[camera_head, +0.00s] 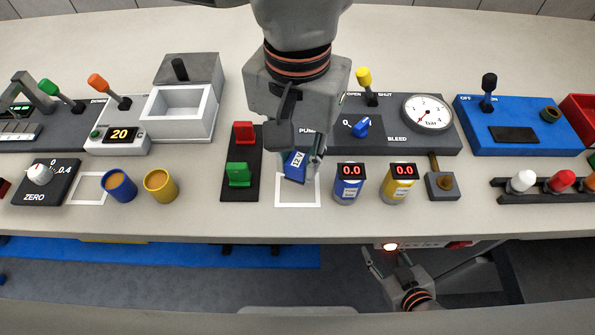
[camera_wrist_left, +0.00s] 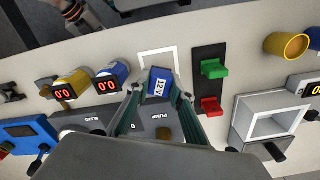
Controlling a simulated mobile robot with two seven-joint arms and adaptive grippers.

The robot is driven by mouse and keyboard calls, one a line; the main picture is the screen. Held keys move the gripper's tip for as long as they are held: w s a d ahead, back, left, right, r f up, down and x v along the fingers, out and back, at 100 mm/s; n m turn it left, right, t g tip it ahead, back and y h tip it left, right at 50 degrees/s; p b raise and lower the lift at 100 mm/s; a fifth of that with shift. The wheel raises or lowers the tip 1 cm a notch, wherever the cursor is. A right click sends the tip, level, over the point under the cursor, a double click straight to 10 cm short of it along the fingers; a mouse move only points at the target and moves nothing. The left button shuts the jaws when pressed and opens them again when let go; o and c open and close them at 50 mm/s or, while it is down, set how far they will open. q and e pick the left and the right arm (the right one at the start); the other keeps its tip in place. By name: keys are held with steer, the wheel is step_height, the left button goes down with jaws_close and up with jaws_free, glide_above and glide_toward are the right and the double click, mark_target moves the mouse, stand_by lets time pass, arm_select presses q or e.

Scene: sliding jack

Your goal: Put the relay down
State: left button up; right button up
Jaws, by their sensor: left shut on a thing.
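The relay (camera_head: 294,164) is a small blue block with a white "12 V" label. My left gripper (camera_head: 297,160) is shut on it. In the head view the relay is slightly tilted and overlaps the upper part of a white square outline (camera_head: 298,204) on the bench. In the left wrist view the relay (camera_wrist_left: 158,86) sits between the fingers (camera_wrist_left: 158,98), beside the outline (camera_wrist_left: 147,57). I cannot tell whether the relay touches the bench. My right gripper (camera_head: 388,260) is below the bench's front edge, with its fingers apart and nothing seen between them.
A black base with red and green switches (camera_head: 240,175) stands left of the outline. A blue can (camera_head: 348,186) and a yellow can (camera_head: 399,186), both reading 0.0, stand right. The pump panel (camera_head: 405,138) with gauge is behind. Two cups (camera_head: 160,186) stand farther left.

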mark_target(298, 178)
arm_select(q)
steer(key=shift+f, duration=2.1)
arm_select(e)
steer(key=shift+s+f, duration=0.4)
steer(key=shift+f, duration=0.05)
arm_select(q)
steer(key=shift+f+b, duration=0.2)
steer(key=shift+b, duration=0.1)
steer(key=o, duration=1)
